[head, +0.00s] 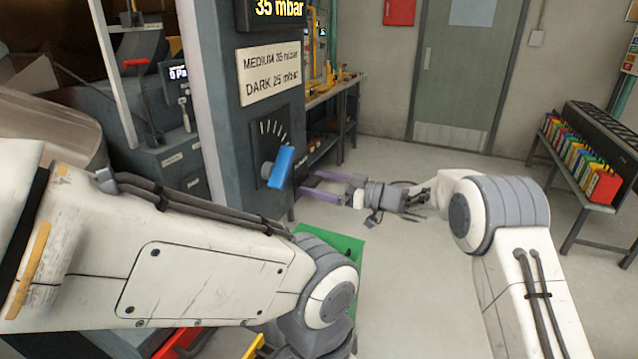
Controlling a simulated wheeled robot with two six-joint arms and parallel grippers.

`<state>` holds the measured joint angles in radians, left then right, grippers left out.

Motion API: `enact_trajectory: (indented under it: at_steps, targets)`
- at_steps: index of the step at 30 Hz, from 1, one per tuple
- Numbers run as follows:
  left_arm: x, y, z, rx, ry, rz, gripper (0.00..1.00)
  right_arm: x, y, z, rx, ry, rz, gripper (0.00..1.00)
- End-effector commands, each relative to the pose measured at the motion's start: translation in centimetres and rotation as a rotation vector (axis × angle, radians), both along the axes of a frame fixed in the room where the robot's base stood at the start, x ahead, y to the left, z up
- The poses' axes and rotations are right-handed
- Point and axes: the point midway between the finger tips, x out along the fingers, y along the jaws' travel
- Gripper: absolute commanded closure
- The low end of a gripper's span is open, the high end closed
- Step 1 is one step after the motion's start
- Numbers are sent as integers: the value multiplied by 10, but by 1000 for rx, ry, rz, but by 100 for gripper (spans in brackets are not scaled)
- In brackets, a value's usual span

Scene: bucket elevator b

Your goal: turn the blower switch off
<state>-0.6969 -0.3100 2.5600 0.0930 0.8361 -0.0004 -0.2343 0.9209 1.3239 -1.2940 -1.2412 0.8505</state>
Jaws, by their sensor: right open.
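I cannot make out a switch labelled as the blower's. A dark grey column at the centre left carries a dial (273,132) with white marks and a blue handle (281,167), which is tilted. My right gripper (309,183) is open and empty, its two purple fingers pointing left towards the blue handle, with a small gap in the picture. My left arm crosses the lower left; its gripper is out of view.
Above the dial are a display (278,9) reading 35 mbar and a sign (267,73) reading MEDIUM 35 mbar, DARK 25 mbar. A machine (165,150) with a red-handled lever stands left. A green surface (340,243) lies below. The floor (400,290) is clear.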

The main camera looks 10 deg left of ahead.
Motion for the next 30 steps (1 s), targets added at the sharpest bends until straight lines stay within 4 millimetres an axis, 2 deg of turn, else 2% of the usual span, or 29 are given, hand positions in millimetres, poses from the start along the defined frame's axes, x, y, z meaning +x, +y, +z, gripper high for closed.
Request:
enact_trajectory:
  at_steps: [1, 5, 6, 17, 30]
  targets:
    - [0, 0, 0, 0, 0, 0, 50, 0, 0, 0, 0, 0, 0, 12]
    - [0, 0, 0, 0, 0, 0, 50, 0, 0, 0, 0, 0, 0, 61]
    - [0, 0, 0, 0, 0, 0, 50, 0, 0, 0, 0, 0, 0, 76]
    - [0, 0, -8, 0, 0, 0, 50, 0, 0, -2, -11, -54, 0, 78]
    - [0, 0, -48, 0, 0, 0, 50, -2, 0, -5, -76, -390, 0, 78]
